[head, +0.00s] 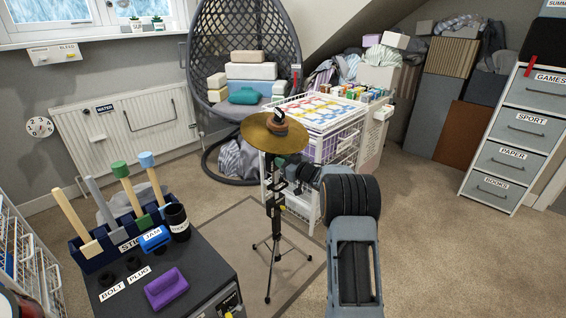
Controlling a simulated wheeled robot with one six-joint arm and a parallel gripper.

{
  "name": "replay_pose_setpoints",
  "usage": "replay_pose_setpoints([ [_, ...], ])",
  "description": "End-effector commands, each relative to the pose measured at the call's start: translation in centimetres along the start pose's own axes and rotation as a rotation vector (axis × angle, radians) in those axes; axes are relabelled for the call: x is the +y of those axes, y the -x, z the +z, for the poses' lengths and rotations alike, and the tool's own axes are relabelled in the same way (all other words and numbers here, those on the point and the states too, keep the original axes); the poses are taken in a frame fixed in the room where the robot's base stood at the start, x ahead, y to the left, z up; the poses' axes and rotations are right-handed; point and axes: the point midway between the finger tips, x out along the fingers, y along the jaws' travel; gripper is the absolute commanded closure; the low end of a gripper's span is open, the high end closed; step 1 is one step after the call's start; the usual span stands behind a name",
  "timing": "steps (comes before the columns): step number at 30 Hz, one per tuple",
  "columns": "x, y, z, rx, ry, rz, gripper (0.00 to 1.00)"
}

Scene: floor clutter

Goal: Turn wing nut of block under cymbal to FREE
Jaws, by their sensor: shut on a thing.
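The brass cymbal (256,136) sits on top of a thin black stand (276,240) with tripod legs. A dark block (270,190) is on the stand's post below the cymbal. My gripper (282,183) reaches in from the right, just below the cymbal's right edge, and its fingers are at the block. It is shut on what appears to be the wing nut, which the fingers mostly hide. I cannot read the nut's position or any FREE mark from here.
A white wire trolley (312,198) with a patterned top is close behind the stand. Carpet is clear at the right.

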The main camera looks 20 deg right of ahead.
Motion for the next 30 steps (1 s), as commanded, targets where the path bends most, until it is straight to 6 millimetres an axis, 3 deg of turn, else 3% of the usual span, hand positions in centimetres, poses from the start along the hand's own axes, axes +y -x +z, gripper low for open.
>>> replay_pose_setpoints([
  [30, -1.7, 0.1, 1.4, -0.003, 0.917, 0.001, 1.00],
])
